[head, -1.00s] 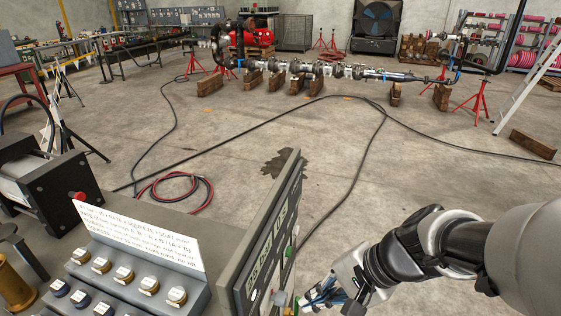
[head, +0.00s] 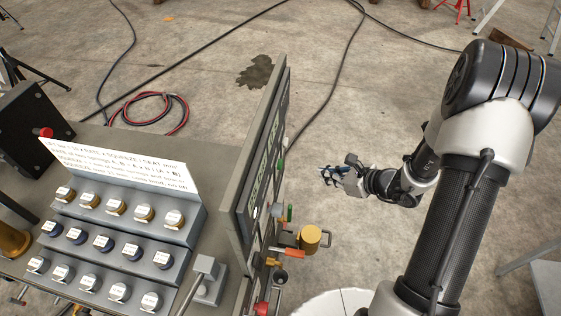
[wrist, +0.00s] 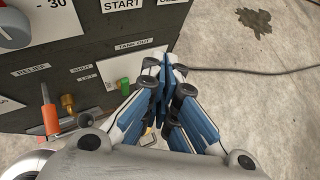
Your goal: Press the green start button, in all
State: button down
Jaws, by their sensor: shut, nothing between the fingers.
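The control panel (head: 262,165) stands edge-on in the head view, its face turned right. A small green spot (head: 281,164) on that face may be the green start button; it is too small to be sure. A START label (wrist: 122,4) is cut off at the top of the wrist view, with no button visible beside it. A green fitting (wrist: 125,86) sticks out lower down, below the TANK OUT label (wrist: 134,43); a green piece also shows in the head view (head: 289,212). My gripper (head: 326,176) is shut and empty, right of the panel face and apart from it.
An orange lever (head: 288,253), a brass cylinder (head: 311,239) and a red knob (head: 262,308) jut from the lower panel. Stepped racks of capped parts (head: 115,235) stand left of the panel. Open concrete floor (head: 400,90) lies beyond my gripper, crossed by dark hoses.

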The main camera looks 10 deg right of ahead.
aim_at(280, 164)
jog(key=w+a+b, duration=0.1)
jog(key=w+a, duration=0.1)
jog(key=a, duration=0.6)
jog(key=shift+w+a+b, duration=0.25)
jog(key=shift+w+b, duration=0.1)
jog(key=shift+a, duration=0.1)
dwell(1.4)
jog(key=shift+w+a+b, duration=0.1)
jog(key=shift+a+b, duration=0.2)
jog(key=shift+w+a+b, duration=0.15)
jog(key=shift+a+b, duration=0.15)
jog(key=shift+a, duration=0.15)
dwell(0.7)
jog(key=shift+r, duration=0.1)
jog(key=shift+s+d, duration=0.25)
jog(key=shift+d, duration=0.65)
